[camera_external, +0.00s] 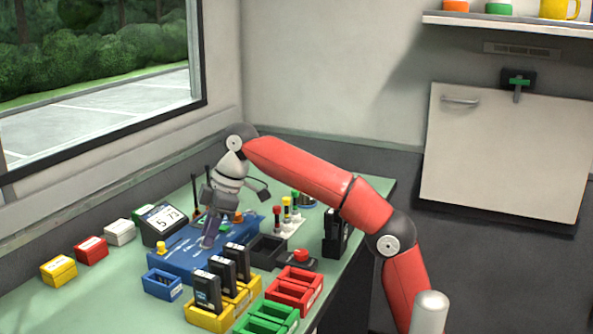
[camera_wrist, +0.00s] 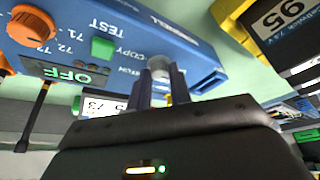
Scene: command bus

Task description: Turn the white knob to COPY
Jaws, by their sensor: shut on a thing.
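The blue radio panel (camera_external: 180,264) lies on the green table, and fills the upper part of the wrist view (camera_wrist: 125,18). Its white knob (camera_wrist: 159,63) sits by the edge, near the printed words TEST and COPY and a partly hidden third label. My gripper (camera_external: 208,244) points down at the panel. In the wrist view my gripper (camera_wrist: 159,80) has its two fingers on either side of the white knob, shut on it. The fingers partly hide the knob, and I cannot tell which label it points to. The knob is hidden in the external view.
An orange knob (camera_wrist: 31,26), a green button (camera_wrist: 103,48) and a green OFF display (camera_wrist: 67,75) are on the panel. A screen (camera_external: 164,222) stands behind it. Black radios in a yellow rack (camera_external: 208,321) and red trays (camera_external: 293,292) stand in front.

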